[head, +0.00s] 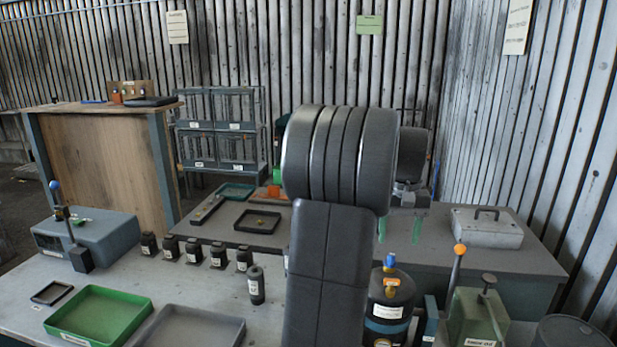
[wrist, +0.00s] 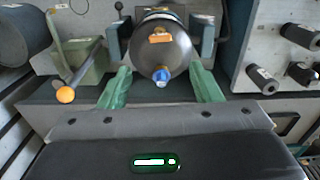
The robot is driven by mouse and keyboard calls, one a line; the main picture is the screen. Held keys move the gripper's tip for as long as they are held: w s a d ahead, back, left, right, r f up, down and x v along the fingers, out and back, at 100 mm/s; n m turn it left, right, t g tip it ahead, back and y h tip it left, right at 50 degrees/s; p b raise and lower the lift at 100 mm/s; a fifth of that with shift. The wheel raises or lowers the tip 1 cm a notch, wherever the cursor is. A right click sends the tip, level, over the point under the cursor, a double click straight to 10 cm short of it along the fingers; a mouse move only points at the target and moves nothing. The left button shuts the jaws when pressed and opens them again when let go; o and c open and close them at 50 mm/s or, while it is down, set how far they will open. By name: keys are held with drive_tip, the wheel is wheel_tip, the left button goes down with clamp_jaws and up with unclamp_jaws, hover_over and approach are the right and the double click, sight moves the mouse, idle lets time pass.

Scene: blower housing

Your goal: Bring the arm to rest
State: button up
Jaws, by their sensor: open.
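My arm (head: 335,170) rises, black and thick, through the middle of the head view and hides part of the benches behind it. My gripper (head: 399,232) shows to the right of the arm, with green fingers pointing down. In the wrist view my gripper (wrist: 158,72) has its two green fingers spread wide apart. I see nothing held between them. A dark cylinder (wrist: 165,45) with an orange label and a blue cap lies beyond the fingers in view; I cannot tell its distance from them.
The dark cylinder also stands front right in the head view (head: 388,315), beside an orange-knobbed lever (head: 457,262) and a green box (head: 477,320). Several black canisters (head: 193,252), a green tray (head: 98,318) and a grey tray (head: 190,328) occupy the left bench. A grey case (head: 487,230) sits right.

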sight(392, 279)
wheel_tip(392, 279, down, 12)
drive_tip(key=shift+f+p, duration=0.15)
drive_tip(key=shift+p, duration=0.35)
wheel_tip(392, 279, up, 14)
drive_tip(key=b, duration=0.1)
wheel_tip(392, 279, down, 14)
drive_tip(key=shift+p, duration=0.5)
drive_tip(key=n, duration=0.7)
drive_tip(key=shift+b, duration=0.35)
wheel_tip(392, 279, up, 13)
drive_tip(key=a+b, duration=0.1)
drive_tip(key=shift+s+a, duration=0.15)
drive_tip(key=shift+s, duration=0.15)
